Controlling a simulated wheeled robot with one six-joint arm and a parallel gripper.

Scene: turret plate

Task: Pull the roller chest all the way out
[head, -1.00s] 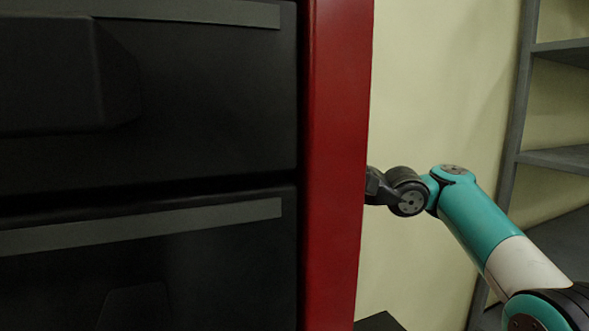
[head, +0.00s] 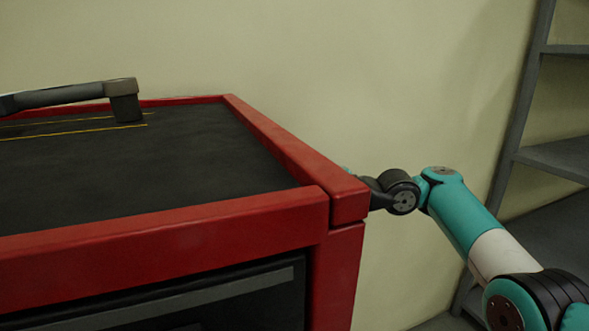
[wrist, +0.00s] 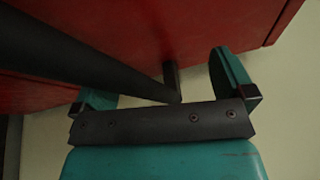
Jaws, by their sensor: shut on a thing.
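The red roller chest (head: 275,150) with a black top fills the left and middle of the head view. Its right front corner hides most of my gripper, and only my dark wrist shows beside its right side. In the wrist view, the chest's red side (wrist: 215,25) spans the top. A dark bar handle (wrist: 85,55) runs along it from upper left to the middle, with a short post at its end. My gripper (wrist: 160,82) has its teal fingers on either side of the handle's end and is shut on it; the exact contact is partly hidden.
Grey shelving (head: 555,155) stands at the right behind my arm. A plain pale wall (head: 430,80) is behind the chest. A strip of floor shows below my arm.

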